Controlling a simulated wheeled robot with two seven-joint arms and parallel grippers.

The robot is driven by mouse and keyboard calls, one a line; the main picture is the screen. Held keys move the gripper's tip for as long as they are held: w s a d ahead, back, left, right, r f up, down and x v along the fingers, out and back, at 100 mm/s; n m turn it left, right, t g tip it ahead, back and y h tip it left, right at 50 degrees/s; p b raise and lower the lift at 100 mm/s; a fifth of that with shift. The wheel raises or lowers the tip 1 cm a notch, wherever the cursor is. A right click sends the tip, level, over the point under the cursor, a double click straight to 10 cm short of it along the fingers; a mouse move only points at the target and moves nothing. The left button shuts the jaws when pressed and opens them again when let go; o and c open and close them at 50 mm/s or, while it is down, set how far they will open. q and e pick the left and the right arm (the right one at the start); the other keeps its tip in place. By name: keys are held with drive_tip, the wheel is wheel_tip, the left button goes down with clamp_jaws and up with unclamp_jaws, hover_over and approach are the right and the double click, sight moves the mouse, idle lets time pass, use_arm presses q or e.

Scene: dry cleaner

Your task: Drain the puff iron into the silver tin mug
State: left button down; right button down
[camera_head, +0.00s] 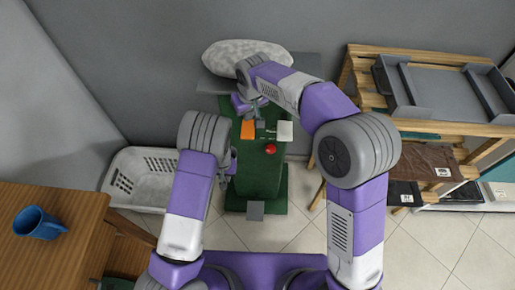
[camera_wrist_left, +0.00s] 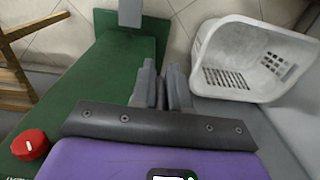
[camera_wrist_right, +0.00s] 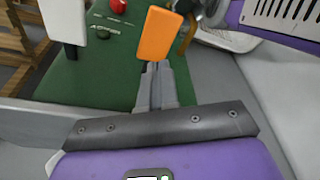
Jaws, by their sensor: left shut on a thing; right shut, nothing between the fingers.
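The puff iron has a green body (camera_head: 258,182) and a pale speckled oval pad (camera_head: 245,54) on top. It carries an orange handle (camera_head: 247,130), a white handle (camera_head: 285,131) and a red knob (camera_head: 271,149). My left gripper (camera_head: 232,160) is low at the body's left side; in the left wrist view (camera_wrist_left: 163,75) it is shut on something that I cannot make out. My right gripper (camera_wrist_right: 158,68) is shut and empty, right by the orange handle (camera_wrist_right: 160,33); I cannot tell whether they touch. I cannot make out the silver tin mug.
A white plastic basket (camera_head: 145,180) stands on the floor left of the machine. A blue mug (camera_head: 37,223) is on the wooden table (camera_head: 75,215) at the left. A wooden rack (camera_head: 360,75) with a grey tray and folded clothes stands at the right. The front floor is tiled.

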drive_tip(key=shift+r, duration=0.15)
drive_tip(key=v, duration=1.1)
drive_tip(key=shift+s+r, duration=0.2)
drive_tip(key=shift+r, duration=0.15)
use_arm(q)
drive_tip(key=shift+s, duration=0.1)
drive_tip(key=s+f, duration=0.1)
drive_tip(key=s, duration=0.8)
drive_tip(key=shift+s+a, duration=0.2)
drive_tip(key=shift+s, duration=0.2)
idle(0.7)
use_arm(e)
drive_tip(key=shift+f, duration=0.1)
idle(0.4)
